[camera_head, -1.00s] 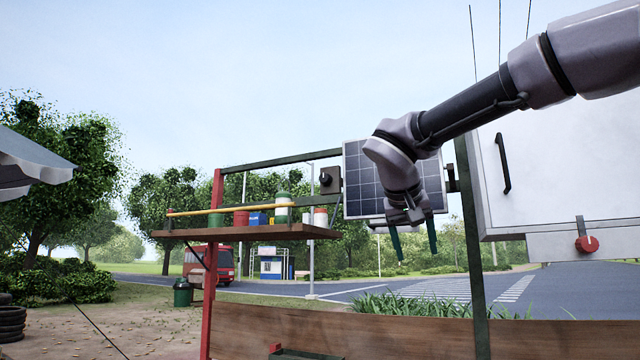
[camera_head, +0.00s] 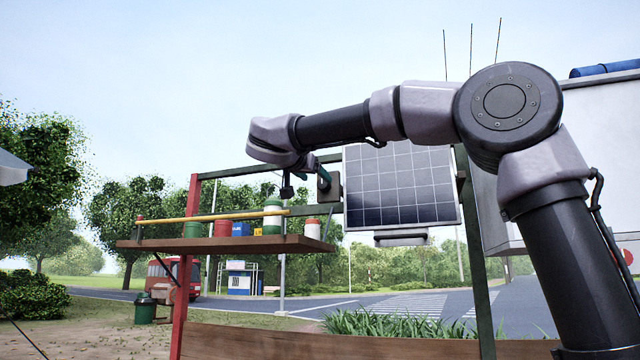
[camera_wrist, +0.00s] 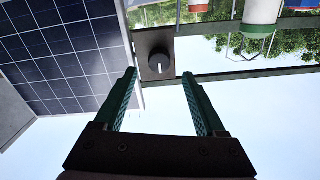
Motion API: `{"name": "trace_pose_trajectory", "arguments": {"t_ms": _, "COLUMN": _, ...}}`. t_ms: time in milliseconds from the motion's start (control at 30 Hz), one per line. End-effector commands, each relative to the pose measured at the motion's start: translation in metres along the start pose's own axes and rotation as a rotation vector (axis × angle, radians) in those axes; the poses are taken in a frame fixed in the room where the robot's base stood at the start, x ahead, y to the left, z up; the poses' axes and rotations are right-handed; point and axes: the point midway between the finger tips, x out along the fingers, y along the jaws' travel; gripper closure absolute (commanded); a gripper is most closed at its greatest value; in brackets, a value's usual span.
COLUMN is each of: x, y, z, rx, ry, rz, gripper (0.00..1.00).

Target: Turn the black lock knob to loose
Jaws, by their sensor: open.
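The black lock knob (camera_wrist: 159,62) is round with a white pointer mark and sits on a dark square plate (camera_wrist: 149,42). In the wrist view it lies between the tips of my gripper (camera_wrist: 160,75), slightly beyond them. The two green fingers are apart, with nothing held. In the head view my gripper (camera_head: 318,168) is in front of the plate (camera_head: 333,190) beside the solar panel. The knob is mostly hidden there by the fingers. I cannot tell whether a finger touches it.
The solar panel (camera_head: 400,185) is right of the plate, close to my gripper. A wooden shelf (camera_head: 220,245) with several cans and a yellow rail (camera_head: 215,216) is below left. A green frame post (camera_head: 478,260) stands at right. Open air surrounds the upper arm.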

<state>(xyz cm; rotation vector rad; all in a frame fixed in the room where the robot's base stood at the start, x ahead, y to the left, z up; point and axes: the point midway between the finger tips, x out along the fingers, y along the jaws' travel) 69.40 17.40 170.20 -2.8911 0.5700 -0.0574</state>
Motion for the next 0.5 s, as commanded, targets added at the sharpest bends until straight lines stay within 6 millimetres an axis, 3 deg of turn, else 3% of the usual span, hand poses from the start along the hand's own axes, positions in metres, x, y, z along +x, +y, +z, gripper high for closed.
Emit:
{"name": "trace_pose_trajectory", "arguments": {"t_ms": 200, "x": 0.036, "y": 0.0, "z": 0.0, "rx": -0.001, "ry": 0.0, "rz": 0.002, "gripper": 0.27}}
{"name": "trace_pose_trajectory", "arguments": {"t_ms": 500, "x": 0.05, "y": 0.0, "z": 0.001, "rx": -0.001, "ry": -0.001, "rz": 0.0, "gripper": 0.27}}
